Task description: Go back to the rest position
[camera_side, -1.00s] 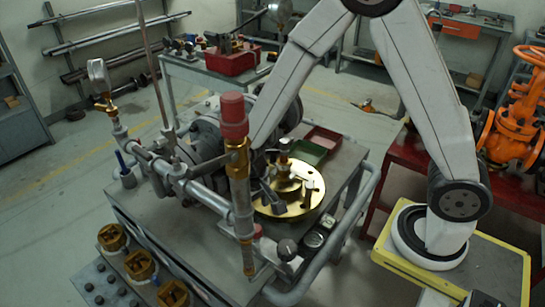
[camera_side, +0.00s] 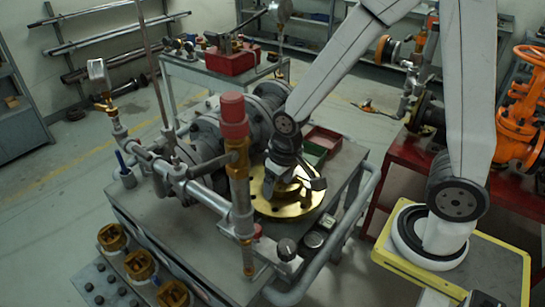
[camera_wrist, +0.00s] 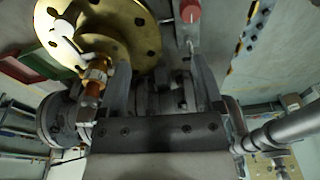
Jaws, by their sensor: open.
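My gripper (camera_side: 305,182) is over the brass flanged disc (camera_side: 268,205) on the grey cart (camera_side: 200,240) in the side view; its fingers are partly hard to make out there. In the wrist view my gripper (camera_wrist: 160,80) shows two fingers spread apart with nothing held between them. The brass disc (camera_wrist: 135,35) fills the upper left of the wrist view, with a brass and copper fitting (camera_wrist: 95,78) close by the left finger. I cannot tell whether that finger touches the fitting.
A red-capped brass upright (camera_side: 236,150) and grey pipework (camera_side: 185,180) stand left of my gripper. A grey flanged valve body (camera_side: 215,130) is behind. A red bench with an orange valve (camera_side: 515,130) stands at the right.

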